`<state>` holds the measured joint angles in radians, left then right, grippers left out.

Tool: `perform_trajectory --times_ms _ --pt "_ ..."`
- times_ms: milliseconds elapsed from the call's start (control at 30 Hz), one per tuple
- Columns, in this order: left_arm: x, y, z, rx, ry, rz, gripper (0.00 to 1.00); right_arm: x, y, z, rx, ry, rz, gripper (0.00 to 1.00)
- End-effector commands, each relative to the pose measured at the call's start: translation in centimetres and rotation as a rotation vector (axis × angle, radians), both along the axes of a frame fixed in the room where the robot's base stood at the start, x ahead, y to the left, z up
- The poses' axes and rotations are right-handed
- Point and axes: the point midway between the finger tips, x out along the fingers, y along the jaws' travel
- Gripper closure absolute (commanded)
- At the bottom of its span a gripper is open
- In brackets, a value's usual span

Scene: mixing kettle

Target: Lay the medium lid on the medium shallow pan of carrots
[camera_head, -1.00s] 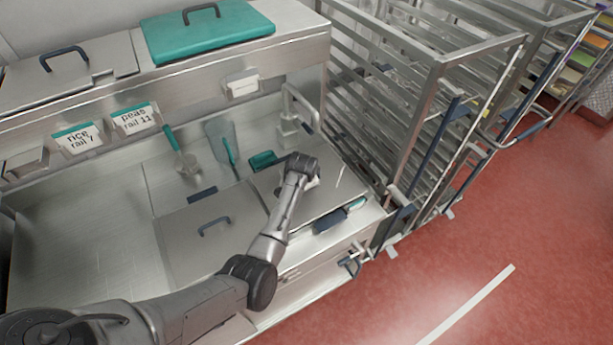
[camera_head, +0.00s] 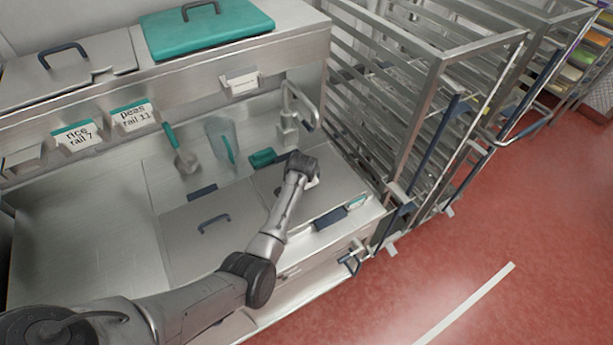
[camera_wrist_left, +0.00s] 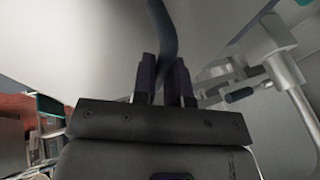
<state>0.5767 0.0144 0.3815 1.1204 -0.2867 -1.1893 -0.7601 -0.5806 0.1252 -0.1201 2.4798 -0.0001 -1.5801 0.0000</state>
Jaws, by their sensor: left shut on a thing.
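My left gripper (camera_head: 308,178) is over a flat grey metal lid (camera_head: 335,193) at the right end of the steel counter. In the left wrist view the fingers of my left gripper (camera_wrist_left: 162,78) are shut on the lid's dark blue bar handle (camera_wrist_left: 160,35). The lid's broad grey face (camera_wrist_left: 75,40) fills much of that view. In the head view my wrist hides the handle. No carrots show, and I cannot tell what lies under the lid. My right gripper is not in view.
Another grey lid with a blue handle (camera_head: 213,222) lies to the left. Behind stand a teal-handled scoop (camera_head: 185,160), a clear jug (camera_head: 219,140) and a tap (camera_head: 288,125). A dark blue item (camera_head: 331,217) lies at the front edge. Racks (camera_head: 435,110) stand right; the counter's left is clear.

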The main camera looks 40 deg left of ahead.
Motion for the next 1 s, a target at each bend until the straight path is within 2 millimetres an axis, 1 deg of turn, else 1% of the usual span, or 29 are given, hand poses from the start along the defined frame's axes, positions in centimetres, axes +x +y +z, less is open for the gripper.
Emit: perform_trajectory --times_ms 167,200,500,667,900,933,1000 --pt "0.08 0.04 0.08 0.001 -0.003 0.001 1.00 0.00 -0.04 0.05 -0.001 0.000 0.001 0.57" --pt "0.08 0.04 0.08 0.001 -0.003 0.001 0.85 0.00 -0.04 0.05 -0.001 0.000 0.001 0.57" --pt "0.02 0.02 -0.01 0.001 -0.001 0.000 0.57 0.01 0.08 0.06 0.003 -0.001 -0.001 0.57" --pt "-0.08 -0.02 -0.20 -0.001 0.003 0.000 0.56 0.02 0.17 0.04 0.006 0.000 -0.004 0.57" --pt "-0.04 -0.02 -0.14 -0.001 0.001 0.000 0.33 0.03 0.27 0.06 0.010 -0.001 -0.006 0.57" --pt "-0.03 -0.02 -0.12 -0.001 0.001 0.000 0.31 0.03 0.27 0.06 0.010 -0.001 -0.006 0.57" --pt "-0.02 -0.01 -0.10 -0.001 0.001 0.000 0.31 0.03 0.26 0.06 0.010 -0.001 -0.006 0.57"
